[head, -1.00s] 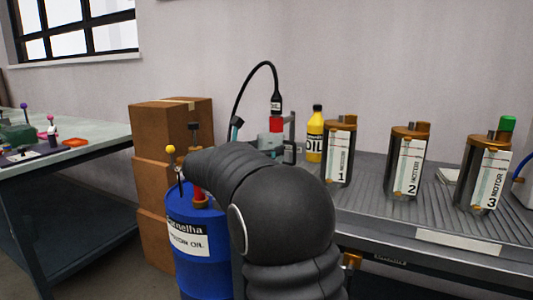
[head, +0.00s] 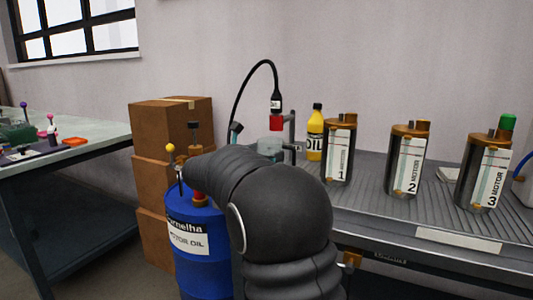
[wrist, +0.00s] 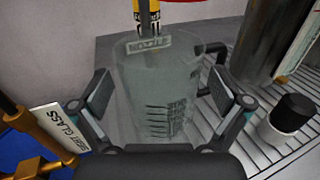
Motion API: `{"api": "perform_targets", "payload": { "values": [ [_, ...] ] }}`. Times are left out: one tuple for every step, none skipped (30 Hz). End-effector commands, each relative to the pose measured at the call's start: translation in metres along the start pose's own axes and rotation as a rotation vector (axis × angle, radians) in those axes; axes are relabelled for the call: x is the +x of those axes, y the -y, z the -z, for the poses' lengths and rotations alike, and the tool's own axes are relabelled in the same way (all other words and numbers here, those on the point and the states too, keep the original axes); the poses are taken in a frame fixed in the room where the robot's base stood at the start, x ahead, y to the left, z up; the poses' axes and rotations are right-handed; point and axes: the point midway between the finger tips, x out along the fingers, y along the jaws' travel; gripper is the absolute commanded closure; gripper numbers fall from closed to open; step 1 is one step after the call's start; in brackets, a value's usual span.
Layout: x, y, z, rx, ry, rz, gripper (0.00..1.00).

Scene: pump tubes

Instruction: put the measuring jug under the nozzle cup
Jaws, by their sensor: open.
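The measuring jug (wrist: 155,95) is clear, with dark marks on its side. It stands upright between the two spread fingers of my gripper (wrist: 162,100) in the wrist view. My gripper is open, and a gap shows at least on the left side; contact on the right is hard to tell. In the head view the jug (head: 270,147) is partly hidden behind my arm. The red nozzle cup (head: 276,123) hangs below the black oil nozzle and appears just above the jug. Whether they line up in depth I cannot tell.
A yellow oil bottle (head: 315,133) stands behind the jug. Motor canister 1 (head: 339,150) is to the right, with more canisters beyond. A blue oil drum (head: 198,250) stands front left. A small black-capped white item (wrist: 287,118) sits on the ribbed bench right of the gripper.

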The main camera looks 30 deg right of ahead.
Motion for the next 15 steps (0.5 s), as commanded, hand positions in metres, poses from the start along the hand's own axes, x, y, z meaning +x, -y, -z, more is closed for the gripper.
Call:
{"api": "perform_targets", "payload": {
  "values": [
    [0.0,0.0,-0.004,0.002,0.001,0.0,0.0],
    [-0.003,0.0,-0.003,0.001,0.0,-0.001,0.0],
    [-0.008,-0.001,-0.003,0.001,0.0,-0.003,0.0],
    [-0.012,-0.001,-0.003,0.001,0.0,-0.004,0.0],
    [-0.016,-0.001,-0.003,0.001,0.0,-0.004,0.0],
    [-0.023,-0.001,-0.003,0.001,0.001,-0.004,0.0],
    [-0.029,-0.001,-0.003,0.001,0.0,-0.005,0.0],
    [-0.035,-0.001,-0.003,0.002,0.0,-0.005,0.0],
    [-0.043,-0.001,-0.003,0.002,0.0,-0.005,0.0],
    [-0.05,-0.001,-0.002,0.001,0.0,-0.005,0.0],
    [-0.056,-0.001,-0.002,0.001,0.0,-0.005,0.0],
    [-0.064,-0.001,-0.002,0.0,0.0,-0.005,0.0],
    [-0.07,-0.001,-0.002,0.0,0.0,-0.005,0.0],
    [-0.076,-0.001,-0.003,0.001,0.0,-0.004,0.0],
    [-0.083,-0.001,-0.003,0.001,0.0,-0.004,0.0]
  ]
}}
